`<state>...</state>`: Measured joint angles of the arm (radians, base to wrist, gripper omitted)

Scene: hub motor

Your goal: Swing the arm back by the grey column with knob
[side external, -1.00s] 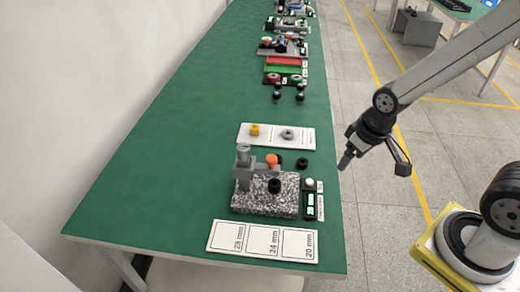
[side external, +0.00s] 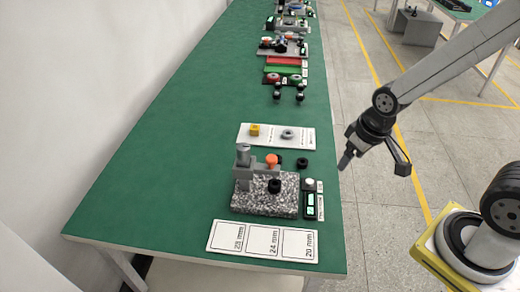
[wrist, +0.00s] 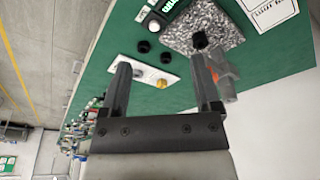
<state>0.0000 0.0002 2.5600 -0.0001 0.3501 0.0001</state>
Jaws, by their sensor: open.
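The grey column with knob (side external: 243,165) stands upright at the left back of a speckled stone base (side external: 262,205) on the green table. A grey arm with an orange part (side external: 272,160) and a black knob (side external: 275,186) reaches right from the column. My gripper (side external: 374,164) is open and empty, held off the table's right edge, well apart from the column. In the wrist view my open fingers (wrist: 161,66) frame the table; the grey column (wrist: 224,86) shows beside the right finger, which partly hides the fixture.
A white card with a yellow part (side external: 254,131) and a grey ring (side external: 287,134) lies behind the base. Black pieces (side external: 302,163), a small display (side external: 310,204) and a labelled size card (side external: 263,241) lie near. More fixtures stand farther back. The table's left side is clear.

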